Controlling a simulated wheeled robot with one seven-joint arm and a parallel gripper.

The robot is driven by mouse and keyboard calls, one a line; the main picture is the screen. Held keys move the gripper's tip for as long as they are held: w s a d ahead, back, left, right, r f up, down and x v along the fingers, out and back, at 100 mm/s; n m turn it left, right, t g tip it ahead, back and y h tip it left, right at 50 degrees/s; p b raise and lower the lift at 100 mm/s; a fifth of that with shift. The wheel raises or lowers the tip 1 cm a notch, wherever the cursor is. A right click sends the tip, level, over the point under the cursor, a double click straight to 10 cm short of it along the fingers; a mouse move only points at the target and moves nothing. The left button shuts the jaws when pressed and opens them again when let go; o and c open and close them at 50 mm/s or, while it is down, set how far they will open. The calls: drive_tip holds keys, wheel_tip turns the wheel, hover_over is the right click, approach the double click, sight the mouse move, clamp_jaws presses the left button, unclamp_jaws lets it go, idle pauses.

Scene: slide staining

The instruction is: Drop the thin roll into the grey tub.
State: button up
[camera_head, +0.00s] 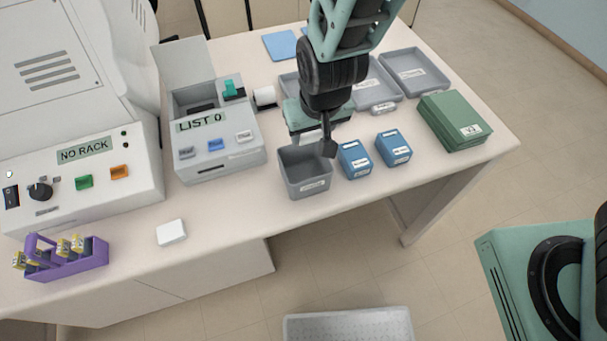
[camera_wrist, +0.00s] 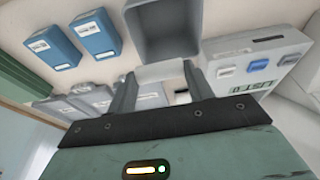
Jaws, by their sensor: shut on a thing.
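The grey tub (camera_head: 304,185) stands on the table near its front edge, left of two blue boxes. Its inside shows empty as far as I can see. In the wrist view the tub (camera_wrist: 165,30) opens just beyond my fingertips. My gripper (camera_head: 312,138) is above the tub's back rim. In the wrist view my gripper (camera_wrist: 160,76) is shut on a pale white piece, which looks like the thin roll (camera_wrist: 162,72). The roll spans the gap between the two fingers.
Two blue boxes (camera_head: 355,160) (camera_head: 393,148) stand close right of the tub. A grey machine marked LIST 0 (camera_head: 220,160) is on its left. Another white roll (camera_head: 265,97) lies behind. Grey trays (camera_head: 417,72) and green boxes (camera_head: 455,122) occupy the right side.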

drive_tip(key=shift+f, duration=0.1)
drive_tip(key=o, duration=1)
drive_tip(key=shift+o, duration=0.2)
drive_tip(key=p+v, duration=0.2)
drive_tip(key=v, duration=1.5)
drive_tip(key=shift+d, duration=0.1)
drive_tip(key=s+d+f+n+g+b, duration=0.1)
drive_tip(key=s+d+f+n+b, duration=0.1)
drive_tip(key=s+d+f+b, duration=0.2)
drive_tip(key=s+d+f+n+g+b, duration=0.2)
drive_tip(key=s+d+f+b, duration=0.2)
drive_tip(key=s+f+b, duration=0.5)
drive_tip(key=shift+d+n, duration=0.25)
drive_tip(key=shift+n, duration=0.05)
